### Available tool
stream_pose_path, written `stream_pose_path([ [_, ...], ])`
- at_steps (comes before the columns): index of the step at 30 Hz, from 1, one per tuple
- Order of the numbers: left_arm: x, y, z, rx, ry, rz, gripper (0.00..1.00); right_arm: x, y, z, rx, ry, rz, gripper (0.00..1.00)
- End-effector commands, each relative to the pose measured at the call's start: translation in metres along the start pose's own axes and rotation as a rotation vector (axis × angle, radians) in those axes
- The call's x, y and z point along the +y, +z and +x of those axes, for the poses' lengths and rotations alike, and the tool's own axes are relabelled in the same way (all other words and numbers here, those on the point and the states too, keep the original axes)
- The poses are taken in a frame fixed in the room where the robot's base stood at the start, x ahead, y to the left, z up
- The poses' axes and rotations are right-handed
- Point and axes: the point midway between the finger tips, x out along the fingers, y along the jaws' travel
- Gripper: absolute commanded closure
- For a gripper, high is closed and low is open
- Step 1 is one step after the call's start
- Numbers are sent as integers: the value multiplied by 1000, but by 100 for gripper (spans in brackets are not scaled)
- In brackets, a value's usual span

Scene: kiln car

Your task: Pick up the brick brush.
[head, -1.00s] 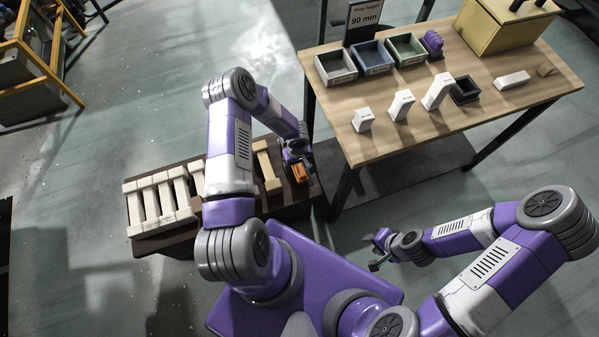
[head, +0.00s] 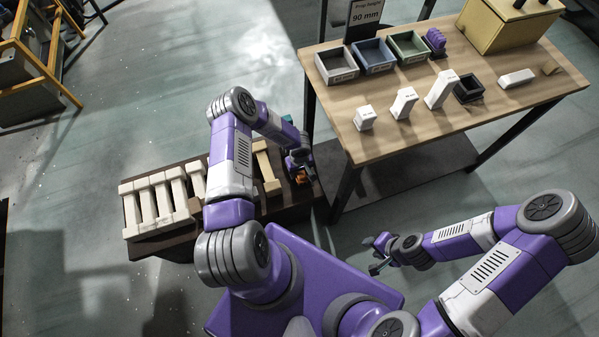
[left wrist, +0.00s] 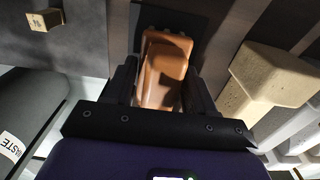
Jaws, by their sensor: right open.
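The brick brush (left wrist: 166,68) shows in the left wrist view as an orange-brown block on a dark patch. A small orange part of it (head: 302,178) shows in the head view, at the right end of the kiln car. My left gripper (left wrist: 165,92) is down at the brush, with one dark finger on each side of it. I cannot tell whether the fingers press on it. The brush's near end is partly hidden by the gripper. My right gripper (head: 375,256) is open and empty, over the floor right of my base.
The kiln car (head: 165,240) carries several pale bars (head: 147,204), close beside the brush. A wooden table (head: 430,135) stands right of it, with small bins (head: 335,64), white blocks (head: 441,90) and a yellow box (head: 500,28).

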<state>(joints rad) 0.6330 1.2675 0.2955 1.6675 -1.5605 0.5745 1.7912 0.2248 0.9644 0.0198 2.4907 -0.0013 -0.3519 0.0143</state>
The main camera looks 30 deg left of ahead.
Motion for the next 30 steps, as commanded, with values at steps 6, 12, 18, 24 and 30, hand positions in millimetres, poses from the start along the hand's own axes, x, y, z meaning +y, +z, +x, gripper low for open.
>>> stream_pose_path([
  [6, 0, 0, 0, 0, 0, 0, 80, 0, 0, 0, 0, 0, 0, 57],
  [12, 0, 0, 0, 0, 0, 0, 85, 0, 0, 0, 0, 0, 0, 57],
  [18, 1, -1, -17, 2, 2, 2, 85, -2, 0, -6, 0, 0, 0, 57],
  [24, 1, -1, -58, 3, 1, 2, 85, -8, 1, -20, 0, 0, 0, 57],
  [30, 1, -1, -91, 3, 2, 2, 85, -11, 1, -28, 0, 0, 0, 57],
])
